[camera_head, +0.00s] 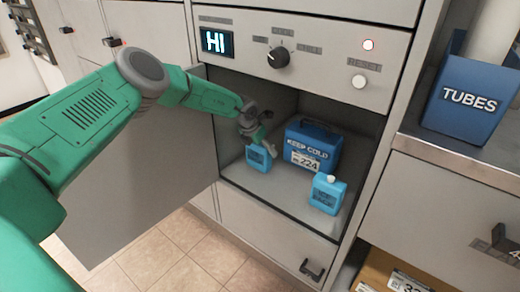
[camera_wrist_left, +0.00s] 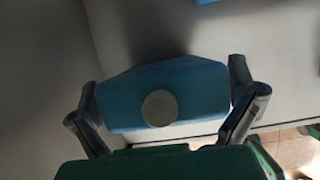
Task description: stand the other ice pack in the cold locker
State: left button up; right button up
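The cold locker (camera_head: 350,115) is open. A blue ice pack (camera_head: 258,158) is upright inside it, at the left of the blue box, on or just above the floor. My left gripper (camera_head: 262,138) reaches in from above and is shut on this pack. In the left wrist view the pack (camera_wrist_left: 190,90) with its round grey cap lies between both fingers, which appear to touch its sides. Another blue ice pack (camera_head: 326,194) with a white cap stands at the locker's front right. My right gripper is not in view.
A blue "KEEP COLD" box (camera_head: 314,145) stands in the locker between the packs. The locker door (camera_head: 140,190) hangs open at the left, under my arm. A blue TUBES bin (camera_head: 470,98) stands right.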

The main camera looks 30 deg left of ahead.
pick_arm(q)
jog(key=shift+d, duration=0.25)
jog(key=shift+d+r, duration=0.1)
jog(key=shift+r, duration=0.15)
jog(key=p+v, duration=0.3)
jog(key=v, duration=0.1)
jog(key=shift+r, duration=0.4)
jog(key=s+p, duration=0.4)
jog(key=s, duration=0.7)
jog(key=s+d+f+m+g+y, duration=0.1)
jog(key=s+d+f+m, duration=0.2)
jog(key=s+m, duration=0.4)
jog(key=s+d+f+m+g, duration=0.1)
jog(key=s+d+f+m, duration=0.1)
jog(key=s+d+m, duration=0.3)
jog(key=s+d+f+m+g+y, duration=0.1)
jog(key=s+d+f+m, duration=0.15)
jog(key=s+m, duration=0.55)
jog(key=s+d+m, duration=0.2)
jog(key=s+m, duration=0.6)
jog(key=s+d+r+m+g+h, duration=0.1)
jog(key=s+d+m, duration=0.1)
jog(key=s+m, duration=0.5)
jog(key=shift+s+d+r+m+h, duration=0.15)
jog(key=shift+s+r+m+h, duration=0.2)
jog(key=shift+s, duration=0.6)
